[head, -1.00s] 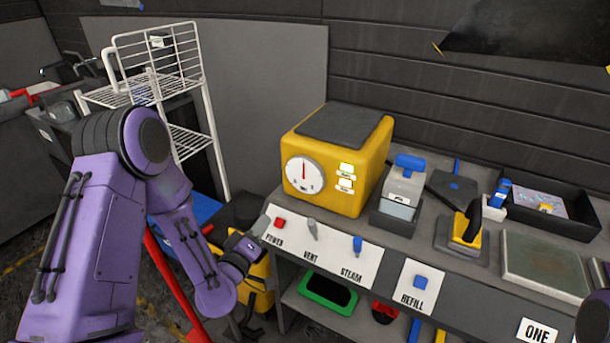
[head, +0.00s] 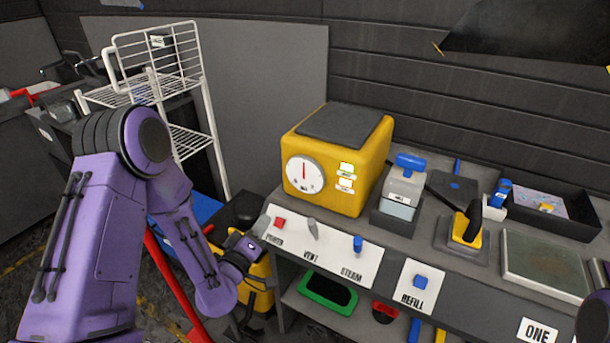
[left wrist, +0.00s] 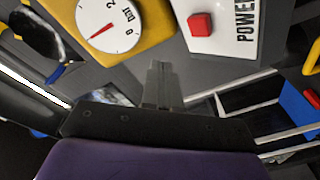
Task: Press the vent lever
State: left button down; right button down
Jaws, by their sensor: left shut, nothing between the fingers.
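The grey vent lever (head: 312,229) stands on the white sloped panel of the bench, above the word VENT and between the red power button (head: 279,223) and the blue steam lever (head: 357,243). My left gripper (head: 262,226) is shut and empty, just left of the power button and apart from the vent lever. In the left wrist view its closed fingers (left wrist: 158,84) point toward the panel's edge, with the power button (left wrist: 201,24) above and to the right. The vent lever is not visible in that view. My right gripper is not in view; only a bit of purple shows at the right edge.
A yellow machine with a dial (head: 304,173) stands behind the panel. A blue refill button (head: 420,282) sits to the right. A white wire rack (head: 170,75) is at the left. Lower shelf holds a green-rimmed tray (head: 328,291).

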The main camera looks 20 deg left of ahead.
pick_arm(q)
jog(key=s+d+f+m+g, duration=0.2)
jog(key=s+f+g, duration=0.35)
jog(key=f, duration=0.65)
jog(key=s+f+m+g+y, duration=0.1)
jog(key=s+f+g, duration=0.3)
jog(key=s, duration=0.7)
jog(key=s+f+m+g+y, duration=0.1)
jog(key=s+f+g, duration=0.4)
jog(key=s+f, duration=0.4)
jog(key=shift+s+m+b, duration=0.3)
jog(key=shift+s, duration=0.75)
